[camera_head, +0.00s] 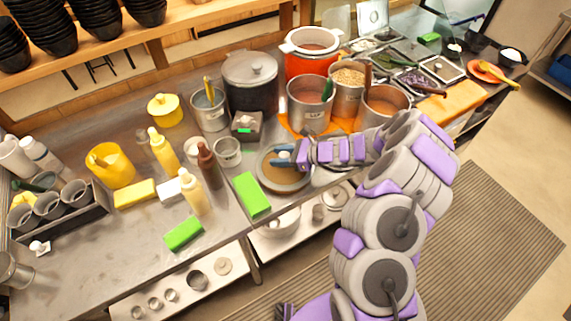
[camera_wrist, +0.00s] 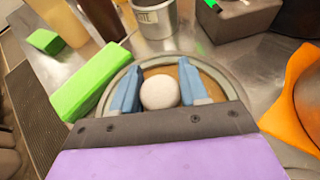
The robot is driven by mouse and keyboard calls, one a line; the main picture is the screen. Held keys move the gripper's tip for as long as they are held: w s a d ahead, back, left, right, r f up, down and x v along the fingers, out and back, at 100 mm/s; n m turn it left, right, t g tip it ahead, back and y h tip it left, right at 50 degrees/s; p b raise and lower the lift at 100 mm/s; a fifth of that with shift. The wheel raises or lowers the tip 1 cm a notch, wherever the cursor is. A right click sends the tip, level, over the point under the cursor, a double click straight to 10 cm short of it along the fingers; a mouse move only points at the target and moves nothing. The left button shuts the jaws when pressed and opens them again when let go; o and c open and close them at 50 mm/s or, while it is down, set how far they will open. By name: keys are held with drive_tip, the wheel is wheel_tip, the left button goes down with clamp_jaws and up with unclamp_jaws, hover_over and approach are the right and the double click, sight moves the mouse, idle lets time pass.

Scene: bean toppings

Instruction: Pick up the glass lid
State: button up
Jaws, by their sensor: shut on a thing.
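The glass lid (camera_head: 283,182) is round, with a grey rim, a brownish see-through middle and a pale round knob. It lies at the front edge of the metal counter in the head view. In the wrist view the lid's rim (camera_wrist: 212,73) curves behind my fingers, and its white knob (camera_wrist: 159,92) sits between them. My gripper (camera_head: 285,158) has blue fingers, one on each side of the knob. It also shows in the wrist view (camera_wrist: 160,94), shut on the knob. The near part of the lid is hidden by my gripper. I cannot tell whether the lid touches the counter.
A green block (camera_head: 252,195) lies close to the lid's left. A small metal cup (camera_head: 227,152) and brown bottle (camera_head: 209,166) stand behind and left. A steel pot (camera_head: 309,104) and an orange cloth (camera_wrist: 292,100) are on the right. A lower shelf (camera_head: 187,285) runs below the counter.

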drive_tip(key=shift+a, duration=0.1)
clamp_jaws()
